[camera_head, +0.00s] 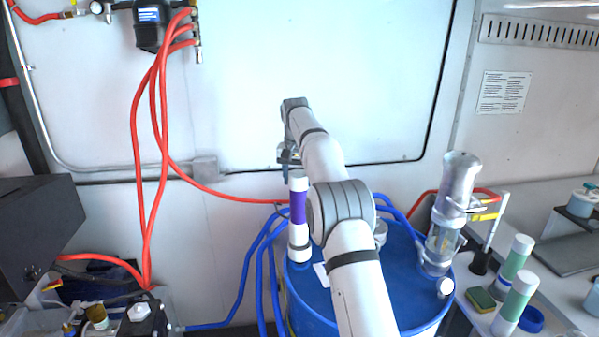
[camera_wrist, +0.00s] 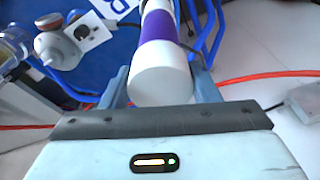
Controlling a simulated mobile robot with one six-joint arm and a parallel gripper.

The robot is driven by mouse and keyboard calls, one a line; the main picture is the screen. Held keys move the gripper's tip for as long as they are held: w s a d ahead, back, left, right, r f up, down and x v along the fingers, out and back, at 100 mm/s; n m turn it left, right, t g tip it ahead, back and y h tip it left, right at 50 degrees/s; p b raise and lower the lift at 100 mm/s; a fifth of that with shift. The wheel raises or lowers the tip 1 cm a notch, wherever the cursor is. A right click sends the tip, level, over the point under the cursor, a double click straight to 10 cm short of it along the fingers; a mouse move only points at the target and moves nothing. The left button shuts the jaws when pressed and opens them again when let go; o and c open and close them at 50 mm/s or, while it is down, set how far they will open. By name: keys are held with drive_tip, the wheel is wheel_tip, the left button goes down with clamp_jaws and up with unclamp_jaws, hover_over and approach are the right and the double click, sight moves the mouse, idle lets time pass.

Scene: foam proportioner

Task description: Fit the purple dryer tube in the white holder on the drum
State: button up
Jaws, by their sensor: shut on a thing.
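The purple dryer tube (camera_head: 298,215) is a white cylinder with a purple band, upright at the left side of the blue drum (camera_head: 402,295). My gripper (camera_head: 288,165) is at its top, with the fingers pointing down. In the wrist view my gripper (camera_wrist: 162,78) is shut on the tube's white upper end (camera_wrist: 160,85), one finger on each side. The purple band shows beyond the fingers; the lower end is cut off there. A pale fitting with a plate (camera_wrist: 78,40) shows on the drum, apart from the tube. I cannot tell whether it is the white holder. My arm hides part of the drum top.
A clear filter cylinder with a grey top (camera_head: 455,195) stands on the drum's right. Blue hoses (camera_head: 262,270) run down the drum's left. Red hoses (camera_head: 150,170) hang on the wall. Two green-banded tubes (camera_head: 517,257) and a sponge (camera_head: 480,300) are at the right.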

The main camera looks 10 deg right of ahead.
sight(299, 192)
drive_tip(key=shift+d+f, duration=0.15)
drive_tip(key=shift+f, duration=0.8)
drive_tip(key=shift+d+f, duration=0.1)
drive_tip(key=shift+f, duration=0.85)
drive_tip(key=shift+s+a, duration=0.1)
drive_tip(key=shift+s, duration=0.1)
drive_tip(key=shift+f+b, duration=0.3)
drive_tip(key=shift+f, duration=0.25)
drive_tip(key=o, duration=1.3)
drive_tip(key=shift+o, duration=0.2)
drive_tip(key=shift+s+a+r+p, duration=0.1)
drive_tip(key=shift+s+r, duration=0.15)
drive_tip(key=shift+r, duration=1.45)
drive_tip(key=shift+s+a+r+p, duration=0.1)
drive_tip(key=shift+s+r, duration=0.1)
drive_tip(key=shift+r, duration=1.55)
drive_tip(key=shift+s+a+r+p, duration=0.1)
drive_tip(key=shift+s+r, duration=0.15)
drive_tip(key=shift+r, duration=1.45)
drive_tip(key=shift+s+r, duration=0.1)
drive_tip(key=shift+r, duration=0.15)
